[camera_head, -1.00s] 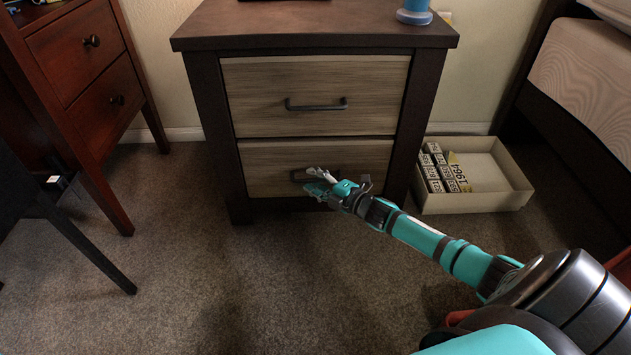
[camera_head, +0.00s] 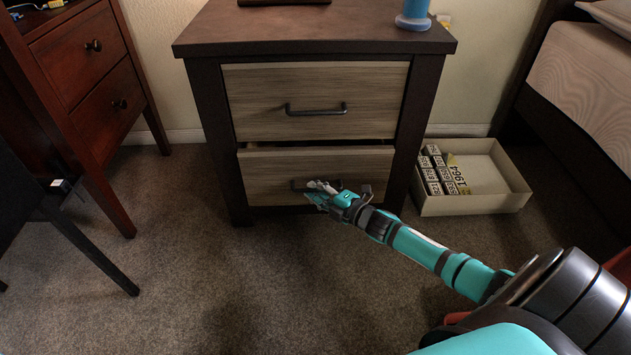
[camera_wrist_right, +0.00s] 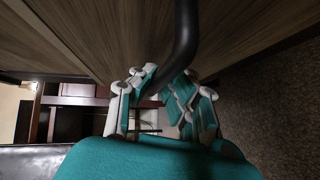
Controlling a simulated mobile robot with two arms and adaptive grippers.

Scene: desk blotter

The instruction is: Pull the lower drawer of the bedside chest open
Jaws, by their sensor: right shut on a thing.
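The bedside chest (camera_head: 212,120) has a dark frame and two light wood drawers with dark bar handles. The upper drawer (camera_head: 360,95) is shut. The lower drawer (camera_head: 262,170) stands slightly out, with a dark gap along its top edge. My right gripper (camera_head: 318,192) is at the lower drawer's handle (camera_head: 300,184), hiding much of it. In the right wrist view the gripper's fingers (camera_wrist_right: 163,108) are closed around the dark handle bar (camera_wrist_right: 185,40), against the wood front. My left gripper is not in view.
An open cardboard box (camera_head: 470,204) with several small labelled boxes stands right of the chest, near the bed (camera_head: 580,95). A reddish wooden cabinet (camera_head: 85,75) and a dark chair (camera_head: 85,250) are at the left. Carpet (camera_head: 230,290) in front of the chest is clear.

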